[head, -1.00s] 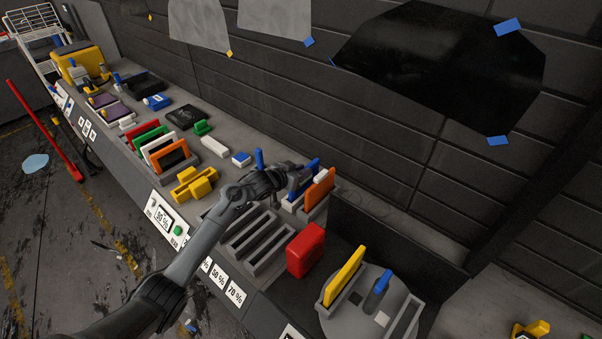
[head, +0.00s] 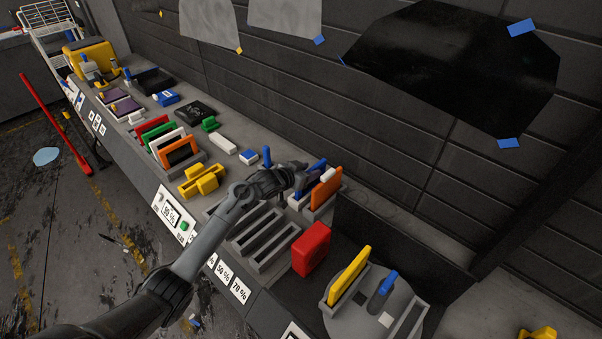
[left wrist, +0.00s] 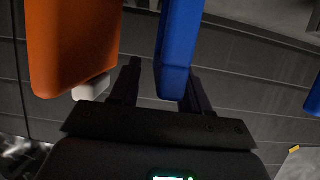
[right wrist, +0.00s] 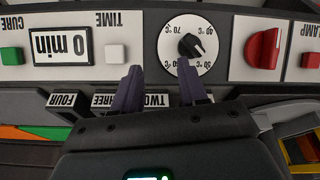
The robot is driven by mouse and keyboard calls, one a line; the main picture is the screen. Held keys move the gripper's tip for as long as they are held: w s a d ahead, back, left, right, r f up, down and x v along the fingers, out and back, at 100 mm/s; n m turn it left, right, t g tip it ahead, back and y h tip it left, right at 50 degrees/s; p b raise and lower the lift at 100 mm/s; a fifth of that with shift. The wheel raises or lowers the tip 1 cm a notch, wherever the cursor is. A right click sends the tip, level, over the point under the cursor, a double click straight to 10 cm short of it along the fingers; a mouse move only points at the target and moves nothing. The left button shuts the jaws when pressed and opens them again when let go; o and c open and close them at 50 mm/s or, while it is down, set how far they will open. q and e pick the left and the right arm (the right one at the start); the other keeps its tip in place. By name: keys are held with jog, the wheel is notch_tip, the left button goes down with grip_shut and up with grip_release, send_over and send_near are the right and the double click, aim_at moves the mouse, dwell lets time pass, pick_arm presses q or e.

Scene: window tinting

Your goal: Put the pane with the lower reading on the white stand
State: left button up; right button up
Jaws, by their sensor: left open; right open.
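A blue pane (head: 316,165) and an orange pane (head: 325,188) stand upright side by side in slotted holders near the wall. My left gripper (head: 300,180) is at the blue pane. In the left wrist view, the open left gripper (left wrist: 160,85) has its fingers on either side of the blue pane (left wrist: 180,45), with the orange pane (left wrist: 72,45) to the left. A yellow pane (head: 349,276) stands on a round grey plate. A meter (head: 170,214) shows a percent reading of ninety-something, last digit unclear. My right gripper (right wrist: 160,88) is open and empty. I cannot tell which holder is the white stand.
An empty slotted grey rack (head: 262,243) and a red block (head: 311,248) are near the left arm. Coloured frames (head: 180,152) stand farther along the bench. In the right wrist view, a dial (right wrist: 186,45) and a time display (right wrist: 62,45) reading 0 min lie beyond the fingers.

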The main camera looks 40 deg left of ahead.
pick_arm(q)
jog(key=p+v, duration=0.1)
jog(key=v, duration=1.1)
jog(key=shift+r, duration=0.15)
jog(key=shift+a, duration=0.15)
